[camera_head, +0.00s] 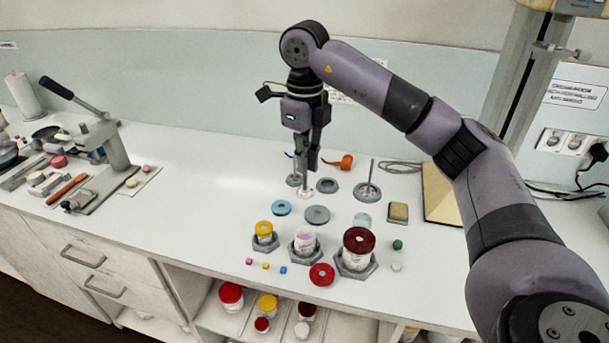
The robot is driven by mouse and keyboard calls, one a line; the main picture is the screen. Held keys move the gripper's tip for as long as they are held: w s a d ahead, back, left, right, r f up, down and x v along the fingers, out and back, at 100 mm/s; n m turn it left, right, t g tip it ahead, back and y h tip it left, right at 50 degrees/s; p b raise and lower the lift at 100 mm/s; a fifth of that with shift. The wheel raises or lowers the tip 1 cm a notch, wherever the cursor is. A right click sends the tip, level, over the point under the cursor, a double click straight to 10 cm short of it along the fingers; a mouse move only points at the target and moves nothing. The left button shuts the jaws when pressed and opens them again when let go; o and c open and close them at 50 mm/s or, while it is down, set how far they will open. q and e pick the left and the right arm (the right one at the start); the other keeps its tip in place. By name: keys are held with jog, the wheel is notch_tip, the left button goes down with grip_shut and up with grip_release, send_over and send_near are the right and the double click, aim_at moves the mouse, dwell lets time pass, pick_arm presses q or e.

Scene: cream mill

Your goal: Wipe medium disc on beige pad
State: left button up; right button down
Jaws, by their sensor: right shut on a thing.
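My right gripper (309,166) points down over the back middle of the counter. It is shut on a thin upright piece with a small pale foot (308,193), which I take for the medium disc; the jaws hide most of it. A small grey disc-shaped base (293,181) stands just left of it, and an empty-looking dark ring (328,186) lies to its right. A larger disc with an upright rod (367,192) stands further right. The beige pad (398,211) lies right of these, apart from the gripper. My left gripper is out of view.
Blue (281,208) and grey (316,215) lids lie in front of the gripper. Jars in hexagonal holders, including one with a dark red lid (359,241), stand near the front edge. An orange scoop (340,162) lies behind.

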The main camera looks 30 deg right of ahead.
aim_at(305, 191)
jog(key=shift+r, duration=0.25)
jog(key=shift+f+b, duration=0.3)
jog(key=shift+f, duration=0.1)
jog(key=shift+f+b, duration=3.2)
jog(key=shift+f, duration=1.8)
jog(key=shift+r, duration=0.1)
